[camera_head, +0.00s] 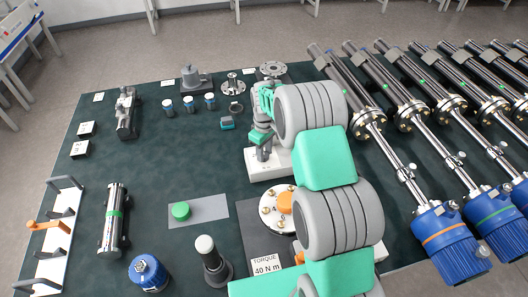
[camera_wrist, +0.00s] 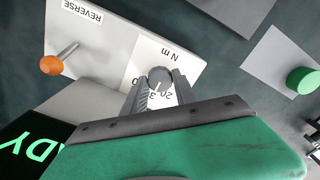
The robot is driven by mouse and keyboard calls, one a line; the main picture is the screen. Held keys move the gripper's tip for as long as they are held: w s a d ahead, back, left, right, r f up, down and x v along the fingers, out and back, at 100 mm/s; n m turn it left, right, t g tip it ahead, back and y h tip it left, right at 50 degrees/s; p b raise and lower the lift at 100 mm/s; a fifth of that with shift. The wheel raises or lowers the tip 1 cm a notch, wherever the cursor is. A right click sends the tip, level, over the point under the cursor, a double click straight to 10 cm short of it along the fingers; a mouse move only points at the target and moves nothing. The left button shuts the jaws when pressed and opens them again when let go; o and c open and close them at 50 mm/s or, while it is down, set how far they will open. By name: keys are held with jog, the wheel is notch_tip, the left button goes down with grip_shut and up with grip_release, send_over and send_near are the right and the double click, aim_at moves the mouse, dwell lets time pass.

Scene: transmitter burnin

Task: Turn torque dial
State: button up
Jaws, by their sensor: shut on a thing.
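The torque dial (camera_wrist: 160,78) is a small round grey knob on a white panel (camera_wrist: 130,50), seen in the wrist view. Upside-down figures and "N m" are printed around it. My gripper (camera_wrist: 160,90) has one finger on each side of the knob and is shut on it. In the head view my gripper (camera_head: 263,148) reaches down to a white box (camera_head: 268,165), and the arm and hand hide the dial. A card (camera_head: 267,265) reads "TORQUE 40 N m". The dial's exact setting is hard to read.
An orange-tipped lever (camera_wrist: 52,65) and a "REVERSE" label (camera_wrist: 83,12) are on the same panel. A dark display (camera_wrist: 30,145) shows green letters. A green cylinder (camera_head: 181,211) stands on a grey pad. Several long tubes with blue ends (camera_head: 450,240) fill the right side.

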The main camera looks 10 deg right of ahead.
grip_shut()
jog(key=shift+m, duration=0.3)
jog(key=shift+f+m+b, duration=0.15)
jog(key=shift+m+b, duration=0.65)
jog(key=shift+b, duration=0.1)
jog(key=shift+m+b, duration=0.7)
jog(key=shift+m, duration=0.5)
jog(key=shift+m+b, duration=0.85)
jog(key=shift+m, duration=1.35)
jog(key=o, duration=0.8)
grip_release()
jog(key=shift+c, duration=0.2)
